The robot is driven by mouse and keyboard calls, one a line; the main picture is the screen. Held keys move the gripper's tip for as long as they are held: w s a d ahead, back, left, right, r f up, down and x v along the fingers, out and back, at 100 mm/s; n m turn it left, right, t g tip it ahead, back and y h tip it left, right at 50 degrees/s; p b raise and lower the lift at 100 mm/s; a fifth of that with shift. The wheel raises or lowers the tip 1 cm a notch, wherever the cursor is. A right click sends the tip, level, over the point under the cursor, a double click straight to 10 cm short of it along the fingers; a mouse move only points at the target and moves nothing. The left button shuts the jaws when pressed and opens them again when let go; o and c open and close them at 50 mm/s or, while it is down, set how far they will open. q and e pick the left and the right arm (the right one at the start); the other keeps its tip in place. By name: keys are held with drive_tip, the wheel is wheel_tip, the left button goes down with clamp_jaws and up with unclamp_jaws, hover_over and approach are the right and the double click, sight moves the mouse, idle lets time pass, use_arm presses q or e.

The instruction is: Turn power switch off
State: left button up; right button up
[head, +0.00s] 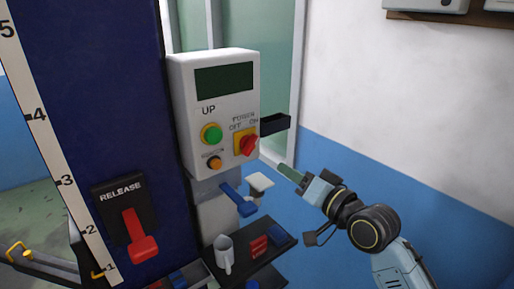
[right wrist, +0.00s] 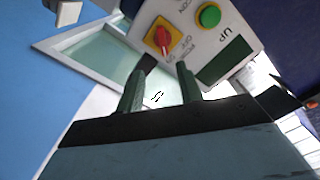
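The power switch (head: 247,144) is a red knob on a yellow plate, at the lower right of the white control box (head: 213,110). Its label reads POWER, with OFF on the left and ON on the right; the knob looks slanted toward the ON side. The switch also shows in the right wrist view (right wrist: 162,38), upside down. My right gripper (head: 285,170) is to the right of and below the switch, apart from it. In the right wrist view its two green fingers (right wrist: 159,76) are spread with nothing between them. My left gripper is not in view.
A green button (head: 211,134) and an orange button (head: 215,163) sit left of the switch. A black part (head: 275,124) juts from the box's right side. A red RELEASE lever (head: 139,236) is at left.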

sight(254, 147)
drive_tip(key=p+x, duration=0.1)
drive_tip(key=x, duration=1.1)
drive_tip(key=shift+a+r, duration=0.1)
drive_tip(key=shift+r, duration=0.1)
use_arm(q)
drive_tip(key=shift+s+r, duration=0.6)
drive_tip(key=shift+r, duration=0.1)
use_arm(e)
drive_tip(key=shift+w+a, duration=0.35)
drive_tip(key=shift+w, duration=0.1)
clamp_jaws()
